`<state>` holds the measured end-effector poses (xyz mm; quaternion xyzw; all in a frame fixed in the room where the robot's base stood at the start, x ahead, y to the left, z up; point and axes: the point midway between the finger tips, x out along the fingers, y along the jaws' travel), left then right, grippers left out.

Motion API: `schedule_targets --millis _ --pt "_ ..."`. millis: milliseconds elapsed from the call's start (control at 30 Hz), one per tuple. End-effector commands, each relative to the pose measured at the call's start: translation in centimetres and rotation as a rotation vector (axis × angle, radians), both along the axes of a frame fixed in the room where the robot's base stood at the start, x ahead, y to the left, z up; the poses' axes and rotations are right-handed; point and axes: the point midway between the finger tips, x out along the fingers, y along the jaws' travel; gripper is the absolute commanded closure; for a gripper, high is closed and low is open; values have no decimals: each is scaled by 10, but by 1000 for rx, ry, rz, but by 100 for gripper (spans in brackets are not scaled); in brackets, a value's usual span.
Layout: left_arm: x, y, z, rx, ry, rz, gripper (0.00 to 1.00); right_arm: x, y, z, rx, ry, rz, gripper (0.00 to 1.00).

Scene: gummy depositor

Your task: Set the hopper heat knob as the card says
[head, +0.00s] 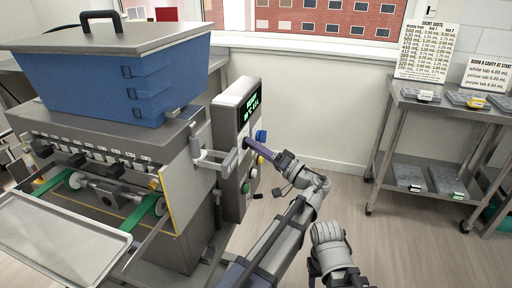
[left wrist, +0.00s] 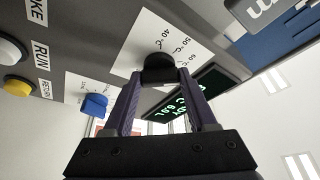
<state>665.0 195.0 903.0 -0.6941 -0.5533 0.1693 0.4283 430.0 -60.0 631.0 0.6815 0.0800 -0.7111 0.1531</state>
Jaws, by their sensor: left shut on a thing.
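The black heat knob (left wrist: 158,68) sits on a white dial plate (left wrist: 160,35) printed with temperatures; 40 °C, 50 °C and 60 °C are legible, tilted. My left gripper (left wrist: 155,85) is shut on this knob, a purple finger on each side. Its pointer mark is not visible. In the head view my left gripper (head: 246,142) is at the right face of the control box (head: 228,135) and hides the knob. The green-lit display (head: 250,106) is above it; its text is too small to read surely. My right gripper is not in view.
A blue knob (left wrist: 94,105) with its own plate is beside the held knob. Yellow (left wrist: 18,85) and white (left wrist: 12,50) buttons are farther along. The blue hopper (head: 120,80) tops the machine. Printed cards (head: 426,50) stand on a steel cart (head: 440,107); open floor lies between.

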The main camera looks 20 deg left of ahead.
Motion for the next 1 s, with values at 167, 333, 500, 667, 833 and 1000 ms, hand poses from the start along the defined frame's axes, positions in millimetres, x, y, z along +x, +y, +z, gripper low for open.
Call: schedule_targets --millis 167,333,500,667,833,1000 --pt "-1 0 4 1 85 -2 98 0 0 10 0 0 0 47" --pt "-2 0 6 4 223 -1 98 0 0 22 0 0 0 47" --pt "-2 0 7 11 385 -2 98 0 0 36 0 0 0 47" --pt "-2 0 8 17 538 -2 98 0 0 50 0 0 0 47" --pt "-1 -1 9 24 698 -2 98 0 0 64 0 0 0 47" --pt "-1 -1 10 29 859 -1 98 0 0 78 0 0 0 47"
